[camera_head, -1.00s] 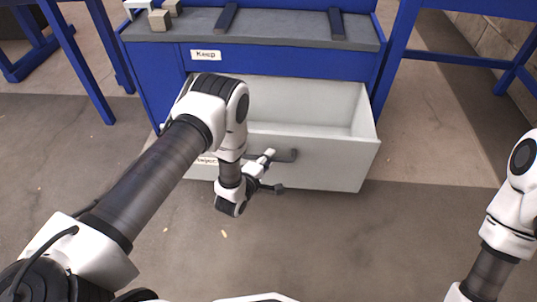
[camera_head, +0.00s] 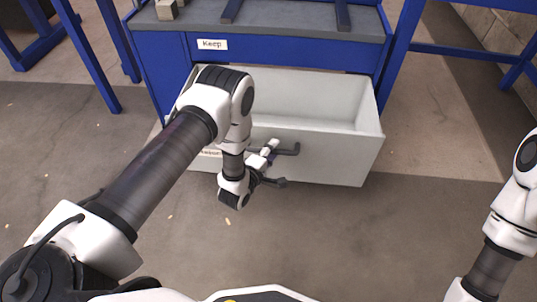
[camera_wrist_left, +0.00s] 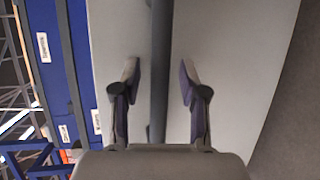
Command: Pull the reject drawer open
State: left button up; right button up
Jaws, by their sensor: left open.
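The reject drawer (camera_head: 335,155) is a pale grey box standing well out of the blue bench, with its empty inside showing. Its dark bar handle (camera_head: 292,150) is on the front; my left arm partly hides the drawer's left side and its label. My left gripper (camera_head: 272,165) is at the handle. In the left wrist view, my left gripper (camera_wrist_left: 160,76) is open, with one finger on each side of the handle bar (camera_wrist_left: 161,40) and gaps visible between bar and fingers. Only part of my right arm shows at the right edge; its gripper is out of view.
The blue bench (camera_head: 290,55) has a closed front above the drawer with a "Keep" label (camera_head: 212,44). Its grey top (camera_head: 285,22) carries dark rails and a small block (camera_head: 166,9). Blue frames stand left and right. The floor before the drawer is mostly clear.

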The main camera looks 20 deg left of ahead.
pick_arm(q)
jog(key=v, duration=1.2)
jog(key=shift+w+d+f, duration=0.1)
jog(key=s+a+f+m+g+y+p, duration=0.1)
jog(key=s+f+m+g, duration=0.2)
jog(key=s+m+g, duration=0.7)
jog(key=s+f+m+g+y+p, duration=0.1)
jog(key=s+f+m+g, duration=0.2)
jog(key=s+m+g, duration=0.75)
jog(key=s+r+n+t+p, duration=0.3)
jog(key=r+t+p, duration=0.2)
jog(key=r+p, duration=3.2)
jog(key=shift+r, duration=0.45)
